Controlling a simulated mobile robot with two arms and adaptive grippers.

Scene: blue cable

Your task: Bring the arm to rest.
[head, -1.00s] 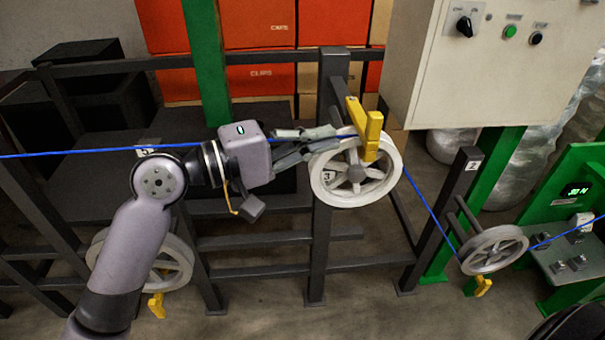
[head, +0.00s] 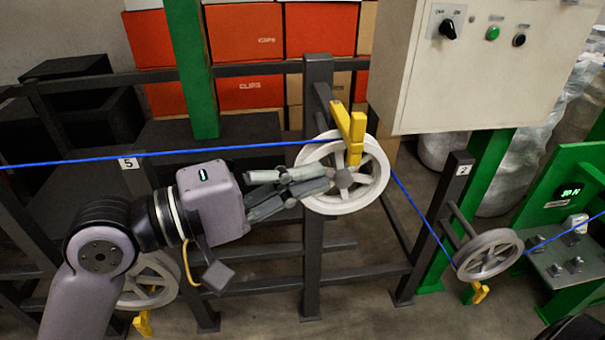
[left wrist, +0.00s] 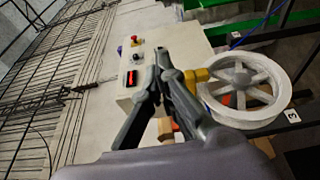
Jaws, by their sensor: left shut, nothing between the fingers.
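My left gripper (head: 331,180) is shut and empty. In the head view its fingertips are in front of the left part of the white spoked wheel (head: 372,193); I cannot tell whether they touch it. In the left wrist view the shut fingers (left wrist: 160,72) are beside the same wheel (left wrist: 209,92). The blue cable (head: 230,148) runs from the left edge over the top of this wheel, then down to a lower wheel (head: 490,255) and off to the right. My right gripper is not in view.
A yellow bracket (head: 355,135) stands at the wheel's top. Dark posts and rails (head: 313,250) form the frame. A control box (head: 480,80) hangs at the upper right. Another wheel (head: 150,275) is partly behind my left arm. Orange boxes (head: 320,32) are stacked behind.

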